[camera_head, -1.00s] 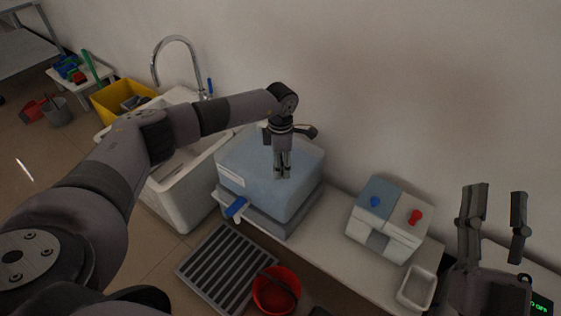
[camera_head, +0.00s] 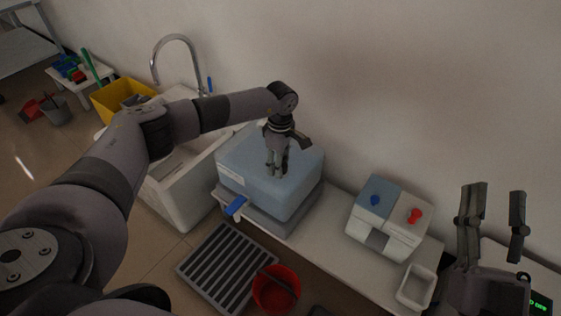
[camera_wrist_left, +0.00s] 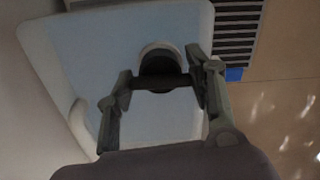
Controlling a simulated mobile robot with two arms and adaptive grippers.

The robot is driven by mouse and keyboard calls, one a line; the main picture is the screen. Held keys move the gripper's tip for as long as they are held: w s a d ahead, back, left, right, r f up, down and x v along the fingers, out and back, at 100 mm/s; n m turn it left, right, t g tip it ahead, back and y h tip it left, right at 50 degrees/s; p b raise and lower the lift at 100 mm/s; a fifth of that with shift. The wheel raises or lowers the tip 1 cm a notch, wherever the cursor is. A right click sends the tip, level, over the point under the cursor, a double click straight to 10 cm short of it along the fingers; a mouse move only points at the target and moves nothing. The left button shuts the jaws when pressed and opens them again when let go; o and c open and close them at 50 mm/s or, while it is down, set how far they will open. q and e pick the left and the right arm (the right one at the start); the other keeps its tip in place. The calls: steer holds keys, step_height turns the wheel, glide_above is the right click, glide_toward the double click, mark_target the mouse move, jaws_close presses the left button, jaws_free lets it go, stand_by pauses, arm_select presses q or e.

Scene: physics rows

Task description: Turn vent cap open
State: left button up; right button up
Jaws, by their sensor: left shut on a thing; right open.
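A blue-grey box-shaped container (camera_head: 242,164) stands on the white counter, with a blue tap handle (camera_head: 235,207) low on its front. My left gripper (camera_head: 277,172) points down onto its top. In the left wrist view, a dark round vent cap (camera_wrist_left: 160,64) in a pale ring sits on the blue top, between the fingers of my left gripper (camera_wrist_left: 162,82). The left gripper is shut on the vent cap. In the head view the cap is hidden by the gripper. My right gripper (camera_head: 494,212) is open and empty at the right.
A white dispenser (camera_head: 388,232) with a blue and a red knob and a small white tray (camera_head: 416,287) are right of the container. A sink (camera_head: 185,192) with a faucet is on the left. A floor grate (camera_head: 228,268) and red bucket (camera_head: 277,288) lie below.

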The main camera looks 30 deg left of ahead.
stand_by(0.4)
arm_select(q)
steer(key=o, duration=0.8)
steer(key=shift+o, duration=0.2)
step_height(320, 180, up, 12)
steer(key=shift+d, duration=0.1)
